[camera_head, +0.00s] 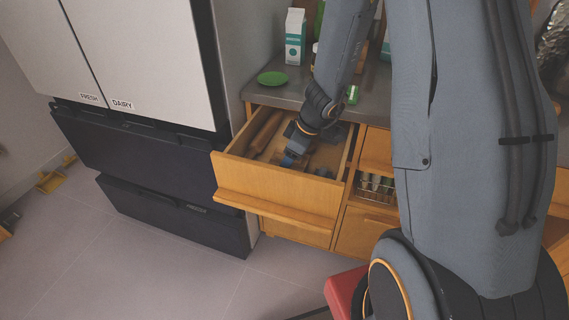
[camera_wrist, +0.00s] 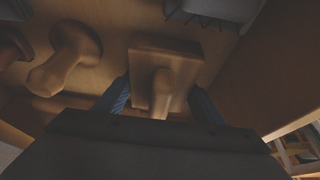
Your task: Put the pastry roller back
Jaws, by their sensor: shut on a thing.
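My gripper (camera_head: 291,158) reaches down into the open wooden drawer (camera_head: 275,187) below the counter. In the wrist view its two blue fingers (camera_wrist: 161,104) are shut on the pastry roller (camera_wrist: 160,92), a pale wooden piece with a rounded handle and a wide, block-like head. The handle lies between the fingers and the head points away from my wrist. The roller is low inside the drawer; I cannot tell whether it touches the bottom. In the head view my wrist and the drawer front mostly hide it.
A grey item (camera_wrist: 218,8) is at the drawer's far right. A green plate (camera_head: 272,78) and a carton (camera_head: 295,37) stand on the counter. The fridge (camera_head: 150,60) is left.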

